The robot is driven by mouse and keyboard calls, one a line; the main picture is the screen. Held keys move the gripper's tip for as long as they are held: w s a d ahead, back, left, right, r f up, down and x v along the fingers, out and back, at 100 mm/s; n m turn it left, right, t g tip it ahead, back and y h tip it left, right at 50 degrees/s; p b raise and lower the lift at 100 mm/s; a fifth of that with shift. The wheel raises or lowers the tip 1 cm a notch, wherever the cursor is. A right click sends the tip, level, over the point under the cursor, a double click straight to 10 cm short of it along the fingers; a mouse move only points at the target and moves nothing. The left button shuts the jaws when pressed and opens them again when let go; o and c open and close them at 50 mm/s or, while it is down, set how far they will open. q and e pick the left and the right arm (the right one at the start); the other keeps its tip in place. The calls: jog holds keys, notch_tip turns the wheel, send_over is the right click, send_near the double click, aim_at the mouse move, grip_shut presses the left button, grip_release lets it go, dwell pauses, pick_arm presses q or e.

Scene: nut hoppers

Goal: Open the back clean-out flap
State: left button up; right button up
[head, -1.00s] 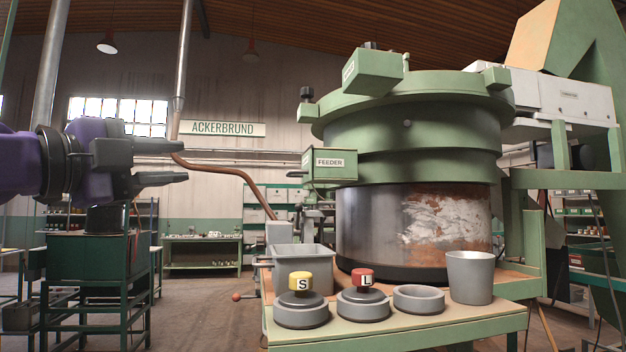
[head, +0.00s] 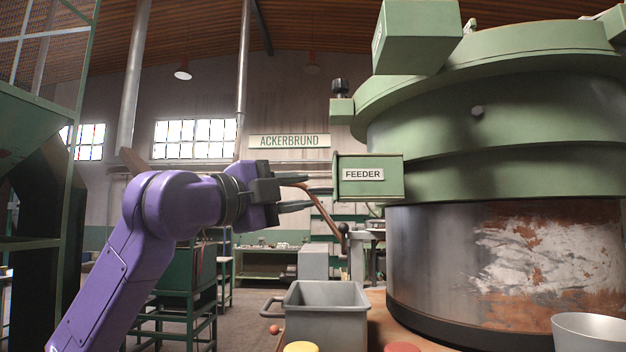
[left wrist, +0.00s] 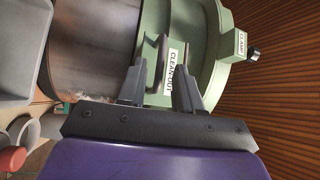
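In the left wrist view a green clean-out flap (left wrist: 151,98) with a white CLEAN-OUT label (left wrist: 172,68) is on the green bowl. A dark bar handle (left wrist: 156,62) stands out from it. My left gripper (left wrist: 159,72) is open, its two fingers apart, with the handle showing between and just beyond the tips. I cannot tell whether they touch it. In the head view my left gripper (head: 309,193) is left of the FEEDER box (head: 368,177), and the flap is not visible there. My right gripper is not in view.
The big green bowl (head: 490,125) on its rusty metal drum (head: 440,270) fills the right side. A grey bin (head: 326,318) stands below my gripper. A grey cup (head: 590,330) is at lower right. A CLAMP label (left wrist: 241,42) shows on the bowl.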

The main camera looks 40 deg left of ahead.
pick_arm(q)
jog(key=w, duration=0.2)
jog(key=w+p, duration=0.1)
jog(key=shift+w+d+r, duration=0.15)
jog(key=shift+w+r, duration=0.15)
grip_shut()
